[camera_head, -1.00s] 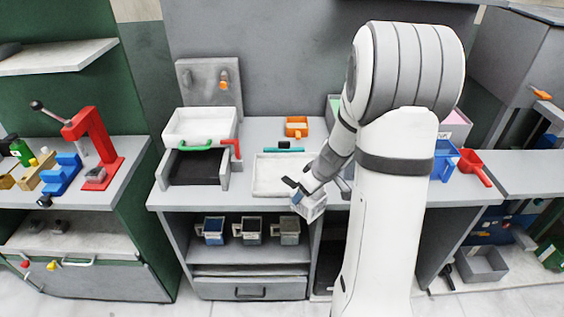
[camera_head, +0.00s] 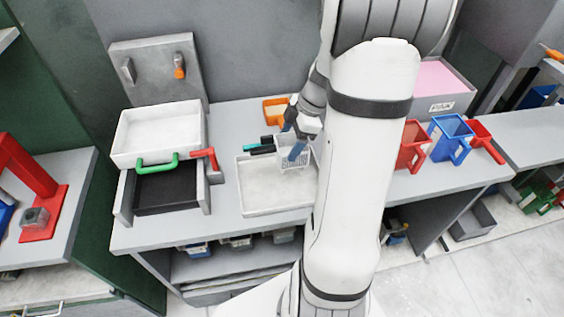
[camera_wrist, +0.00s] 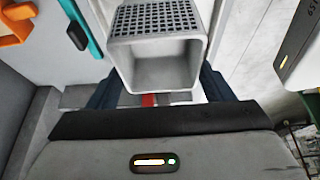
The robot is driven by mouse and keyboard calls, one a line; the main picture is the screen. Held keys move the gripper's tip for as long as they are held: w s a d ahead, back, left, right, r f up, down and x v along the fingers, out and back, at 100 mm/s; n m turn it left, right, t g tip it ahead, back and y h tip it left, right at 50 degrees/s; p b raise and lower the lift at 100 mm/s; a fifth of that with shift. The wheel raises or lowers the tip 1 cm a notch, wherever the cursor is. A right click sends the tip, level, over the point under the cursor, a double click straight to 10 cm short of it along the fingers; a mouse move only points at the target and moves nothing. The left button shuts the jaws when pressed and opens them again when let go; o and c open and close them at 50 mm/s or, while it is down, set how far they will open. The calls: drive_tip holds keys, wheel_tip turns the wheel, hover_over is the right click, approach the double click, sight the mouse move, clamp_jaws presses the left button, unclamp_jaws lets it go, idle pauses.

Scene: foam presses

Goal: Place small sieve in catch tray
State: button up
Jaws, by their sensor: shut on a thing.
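The small sieve (camera_head: 293,152) is a pale grey, open box with a grid of holes. In the wrist view the sieve (camera_wrist: 157,60) sits between my gripper's dark blue fingers, its perforated face toward the top and its open side toward the camera. My gripper (camera_head: 297,147) is shut on it. In the head view it appears over the back right part of a shallow white tray (camera_head: 262,199), which looks like the catch tray. The tray looks empty. My arm hides its right edge, and I cannot tell whether the sieve touches it.
A white box with a green handle (camera_head: 157,164) stands left of the tray, above a dark drawer (camera_head: 168,192). A teal and black tool (camera_head: 262,146) and an orange holder (camera_head: 275,110) lie behind the tray. Red (camera_head: 412,147) and blue (camera_head: 450,137) containers stand right of my arm.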

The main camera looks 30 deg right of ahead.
wheel_tip(320, 180, down, 8)
drive_tip(key=shift+r+p, duration=0.25)
drive_tip(key=shift+p, duration=0.3)
drive_tip(key=shift+s, duration=0.1)
drive_tip(key=shift+f+b, duration=0.25)
drive_tip(key=shift+b, duration=0.05)
drive_tip(key=o, duration=1)
drive_tip(key=shift+r, duration=0.1)
drive_tip(key=shift+r+p, duration=0.15)
drive_tip(key=shift+p, duration=0.15)
